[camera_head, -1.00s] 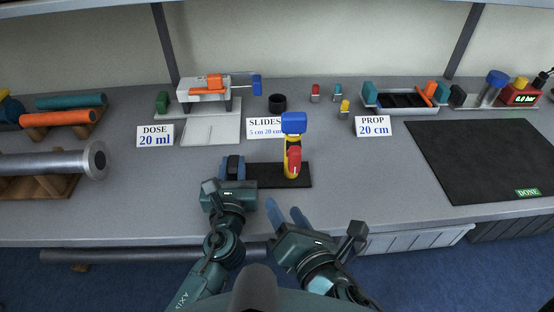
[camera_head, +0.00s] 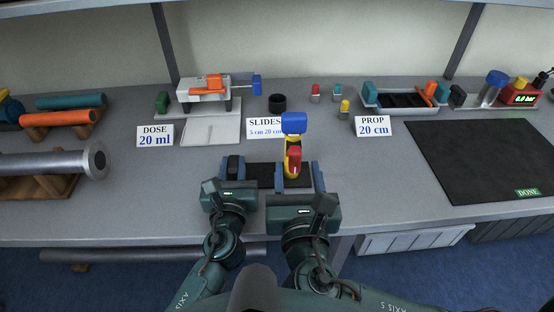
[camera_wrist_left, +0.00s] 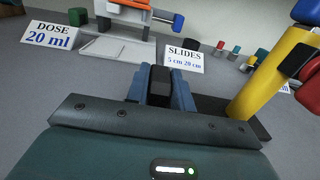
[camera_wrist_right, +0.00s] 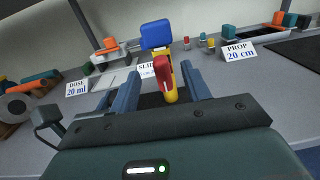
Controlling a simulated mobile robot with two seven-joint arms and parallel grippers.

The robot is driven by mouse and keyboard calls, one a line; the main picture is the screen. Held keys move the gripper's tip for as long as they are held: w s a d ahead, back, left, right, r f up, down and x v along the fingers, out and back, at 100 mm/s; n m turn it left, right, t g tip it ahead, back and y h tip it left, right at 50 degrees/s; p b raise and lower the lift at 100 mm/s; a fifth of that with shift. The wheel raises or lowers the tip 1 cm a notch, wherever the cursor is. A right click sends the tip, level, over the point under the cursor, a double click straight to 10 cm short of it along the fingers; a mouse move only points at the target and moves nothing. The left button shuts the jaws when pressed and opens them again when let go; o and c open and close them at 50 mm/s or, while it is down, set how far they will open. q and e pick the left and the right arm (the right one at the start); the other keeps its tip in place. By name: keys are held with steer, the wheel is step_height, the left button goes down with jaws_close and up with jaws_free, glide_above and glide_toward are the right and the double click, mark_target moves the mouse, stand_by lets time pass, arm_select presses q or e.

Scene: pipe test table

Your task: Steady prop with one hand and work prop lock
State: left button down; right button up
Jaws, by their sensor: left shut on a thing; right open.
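The prop has a black base plate (camera_head: 263,174), an upright yellow post (camera_head: 291,171), a blue block (camera_head: 294,123) on top and a red lock lever (camera_head: 295,157) on its near side. A black upright grip (camera_wrist_left: 159,88) stands at the left end of the base. My left gripper (camera_head: 233,167) is shut on this grip, one finger on each side. My right gripper (camera_head: 299,174) is open, its fingers on either side of the yellow post and red lever. The right wrist view shows the lever (camera_wrist_right: 164,72) between the spread fingers; I see no contact there.
Cards reading DOSE 20 ml (camera_head: 155,136), SLIDES (camera_head: 262,128), partly hidden by the prop, and PROP 20 cm (camera_head: 373,126) stand behind. A black mat (camera_head: 485,160) marked DONE lies right. A metal cylinder (camera_head: 55,163) lies on a wooden cradle at left. The bench right of the prop is clear.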

mark_target(296, 156)
steer(key=shift+w+d, duration=0.1)
steer(key=shift+w, duration=2.95)
steer(key=shift+c, duration=0.5)
steer(key=c, duration=0.9)
steer(key=o, duration=1.1)
steer(key=s, duration=0.7)
steer(key=shift+s, duration=0.3)
